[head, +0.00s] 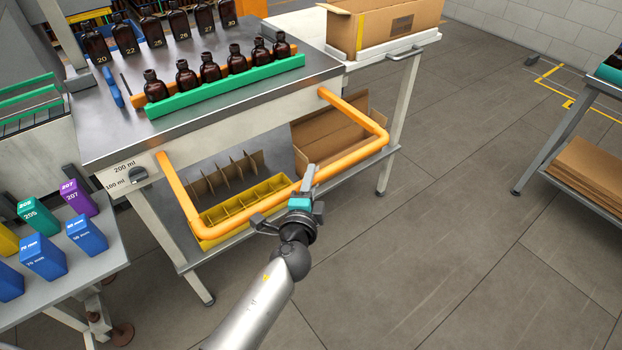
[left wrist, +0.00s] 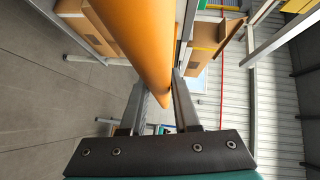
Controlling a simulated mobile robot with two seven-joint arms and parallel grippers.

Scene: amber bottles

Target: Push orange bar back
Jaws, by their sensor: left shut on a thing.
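The orange bar (head: 245,217) is a U-shaped tube at the front of the steel bench, with its two ends at the bench front and its long side standing out over the floor. My left gripper (head: 309,184) is at the middle of the long side and is shut on it. In the left wrist view the orange bar (left wrist: 142,38) runs down between the two fingers of my left gripper (left wrist: 162,92). My right gripper is not in view.
On the bench (head: 228,107), amber bottles (head: 210,68) stand in a row behind a green rail (head: 225,86). Below are a yellow divided crate (head: 245,207) and a cardboard box (head: 335,135). Coloured blocks (head: 43,257) stand on a side table at left.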

